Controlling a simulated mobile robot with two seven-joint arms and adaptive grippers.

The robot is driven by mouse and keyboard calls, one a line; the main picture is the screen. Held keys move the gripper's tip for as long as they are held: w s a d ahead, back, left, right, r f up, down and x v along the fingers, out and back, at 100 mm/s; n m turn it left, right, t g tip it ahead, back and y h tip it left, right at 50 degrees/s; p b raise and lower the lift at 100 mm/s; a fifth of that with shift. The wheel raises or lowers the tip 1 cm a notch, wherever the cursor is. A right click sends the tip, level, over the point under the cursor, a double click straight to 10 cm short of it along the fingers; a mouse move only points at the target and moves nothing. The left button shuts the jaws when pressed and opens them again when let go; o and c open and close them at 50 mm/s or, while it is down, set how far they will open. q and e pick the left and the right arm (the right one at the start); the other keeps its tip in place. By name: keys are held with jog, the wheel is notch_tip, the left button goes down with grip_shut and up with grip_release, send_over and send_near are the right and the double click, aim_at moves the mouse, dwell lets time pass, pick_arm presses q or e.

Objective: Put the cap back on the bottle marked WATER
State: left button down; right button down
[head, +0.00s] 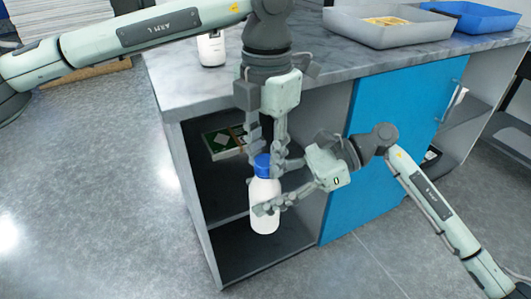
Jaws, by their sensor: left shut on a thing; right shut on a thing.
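A white bottle (263,218) is held upright in front of the open cabinet, clear of the counter. My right gripper (272,192) comes from the right and is shut on its body. A blue cap (262,163) is at the bottle's top, in line with it. My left gripper (266,150) points down from above and is shut on the cap. I cannot tell whether the cap is seated or only resting on the neck. No marking is readable on the held bottle. Another white bottle (211,49) stands on the counter, partly cut off by my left arm.
The grey marbled counter (180,82) runs behind both grippers. A grey tray (385,30) with yellowish contents and a blue tray (470,14) stand at the back right. A green box (224,142) lies inside the open cabinet. A blue cabinet door (395,105) is behind my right arm.

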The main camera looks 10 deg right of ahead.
pick_arm(q)
jog(key=m, duration=1.2)
jog(key=shift+m, duration=0.3)
jog(key=m, duration=0.4)
jog(key=c, duration=1)
grip_release()
jog(key=shift+c, duration=0.2)
notch_tip(320, 180, up, 12)
